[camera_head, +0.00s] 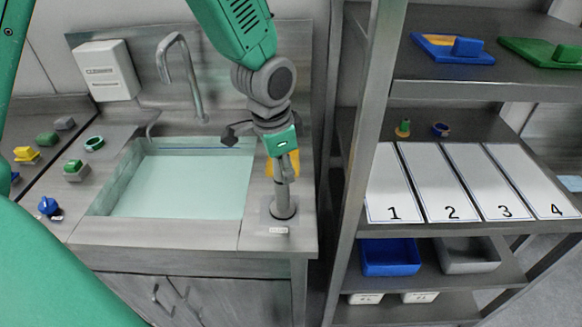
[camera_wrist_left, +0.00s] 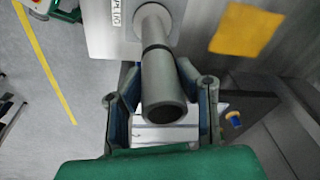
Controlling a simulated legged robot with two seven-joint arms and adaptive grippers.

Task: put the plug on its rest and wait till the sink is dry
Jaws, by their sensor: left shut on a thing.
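The plug (camera_head: 283,195) is a grey upright rod at the right end of the sink counter. Its lower end is at the plug rest (camera_head: 272,222), a small grey plate with a label. My left gripper (camera_head: 284,172) is shut around the rod's upper part. The left wrist view shows the fingers on both sides of the plug (camera_wrist_left: 164,90), with the labelled rest plate (camera_wrist_left: 105,25) beyond. I cannot tell whether the plug is fully seated. The sink (camera_head: 180,185) holds a pale turquoise, water-like surface; its floor and drain are hidden. My right gripper is not in view.
A tap (camera_head: 180,70) rises behind the sink. A yellow patch (camera_wrist_left: 248,28) lies on the counter near the plug. Coloured parts, including a blue knob (camera_head: 48,206), sit left of the sink. A shelf rack (camera_head: 362,170) with numbered panels (camera_head: 440,185) stands close on the right.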

